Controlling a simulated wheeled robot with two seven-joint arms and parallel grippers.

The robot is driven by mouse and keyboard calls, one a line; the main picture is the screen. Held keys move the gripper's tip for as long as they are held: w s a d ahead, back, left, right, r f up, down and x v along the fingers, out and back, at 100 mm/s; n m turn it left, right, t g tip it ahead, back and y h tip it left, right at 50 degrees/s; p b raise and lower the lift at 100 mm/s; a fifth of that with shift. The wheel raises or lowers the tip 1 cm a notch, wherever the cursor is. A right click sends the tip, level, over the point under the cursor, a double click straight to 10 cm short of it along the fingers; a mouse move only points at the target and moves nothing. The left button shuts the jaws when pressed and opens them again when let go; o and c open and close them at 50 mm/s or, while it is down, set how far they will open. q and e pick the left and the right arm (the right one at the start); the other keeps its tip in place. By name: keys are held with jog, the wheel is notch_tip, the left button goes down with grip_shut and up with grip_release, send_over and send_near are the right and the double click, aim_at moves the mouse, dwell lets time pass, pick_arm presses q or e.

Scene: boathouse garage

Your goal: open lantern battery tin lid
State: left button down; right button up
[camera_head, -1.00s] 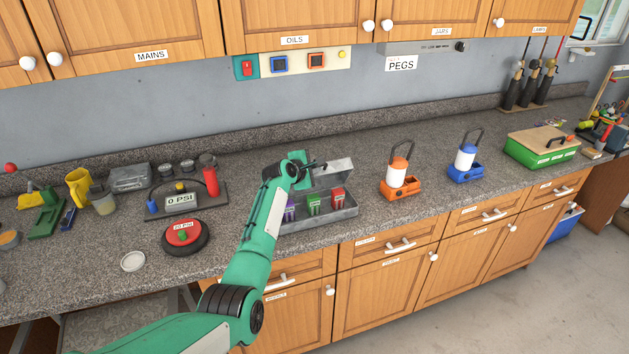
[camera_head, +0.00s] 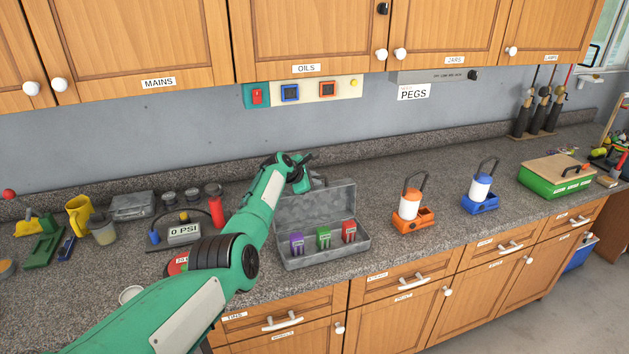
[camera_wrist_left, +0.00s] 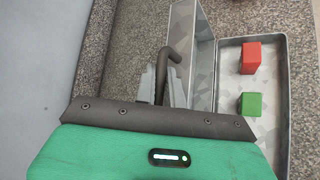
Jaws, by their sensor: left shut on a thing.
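The grey metal lantern battery tin (camera_head: 325,256) stands on the counter with its lid (camera_head: 328,204) swung up, standing roughly upright at the back. Inside are a purple battery (camera_head: 297,244), a green battery (camera_head: 323,238) and a red battery (camera_head: 349,231). My left gripper (camera_head: 304,174) is at the lid's top edge, behind it. In the left wrist view, the gripper (camera_wrist_left: 162,85) is shut on the dark bent lid handle (camera_wrist_left: 176,52). That view also shows the tin's open inside (camera_wrist_left: 252,122) with the red and green batteries; the purple one is hidden. My right gripper is out of view.
An orange lantern (camera_head: 412,212) and a blue lantern (camera_head: 480,192) stand right of the tin. A green box with a wooden lid (camera_head: 555,177) is farther right. A pump gauge (camera_head: 184,232) and red canister (camera_head: 213,204) are left, near my arm. The wall is behind.

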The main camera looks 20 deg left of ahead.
pick_arm(q)
jog(key=shift+w, duration=0.15)
dwell(0.4)
jog(key=c, duration=1.7)
grip_release()
jog(key=shift+c, duration=0.2)
jog(key=shift+f, duration=0.1)
jog(key=shift+p+v, duration=0.65)
jog(key=shift+v, duration=1.9)
jog(key=b+v, duration=0.2)
jog(key=v, duration=0.6)
jog(key=shift+s+a, duration=0.15)
jog(key=shift+s, duration=0.15)
